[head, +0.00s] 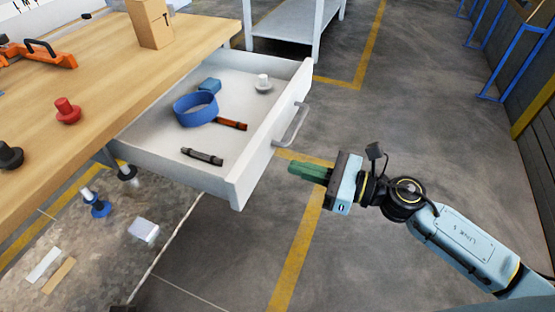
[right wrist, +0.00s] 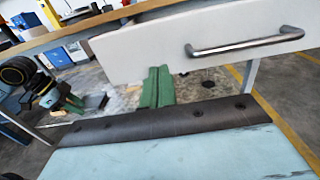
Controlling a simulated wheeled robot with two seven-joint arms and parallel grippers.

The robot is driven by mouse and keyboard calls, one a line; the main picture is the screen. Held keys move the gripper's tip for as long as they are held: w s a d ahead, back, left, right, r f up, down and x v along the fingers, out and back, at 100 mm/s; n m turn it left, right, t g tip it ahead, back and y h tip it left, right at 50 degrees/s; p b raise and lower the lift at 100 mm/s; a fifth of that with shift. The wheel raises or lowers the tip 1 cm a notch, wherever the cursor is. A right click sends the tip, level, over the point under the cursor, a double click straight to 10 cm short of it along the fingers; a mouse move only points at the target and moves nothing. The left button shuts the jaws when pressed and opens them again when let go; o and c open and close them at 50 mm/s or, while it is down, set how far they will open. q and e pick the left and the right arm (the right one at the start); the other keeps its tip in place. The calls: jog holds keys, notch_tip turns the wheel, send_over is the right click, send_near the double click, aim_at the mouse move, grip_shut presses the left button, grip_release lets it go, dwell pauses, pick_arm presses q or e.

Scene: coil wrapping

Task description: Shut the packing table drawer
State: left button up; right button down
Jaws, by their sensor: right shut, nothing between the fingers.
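The packing table drawer (head: 235,182) is white and stands pulled out from under the wooden table top. Its bar handle (head: 291,125) is on the front panel, and it also shows in the right wrist view (right wrist: 245,46). My right gripper (head: 293,170) is shut and empty, with green fingers, a little to the right of the drawer front and below the handle in the head view. In the right wrist view its fingers (right wrist: 157,86) point toward the drawer front (right wrist: 150,45), with the handle up and to the right. My left gripper is not in the head view.
The drawer holds a blue tape ring (head: 195,109), a blue block (head: 209,86), a white knobbed piece (head: 263,84), and two marker-like sticks. The wooden table (head: 120,75) carries a cardboard box (head: 150,22) and red and black knobs. Open floor lies right of the drawer.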

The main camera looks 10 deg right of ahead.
aim_at(263, 158)
jog(key=shift+x, duration=2.75)
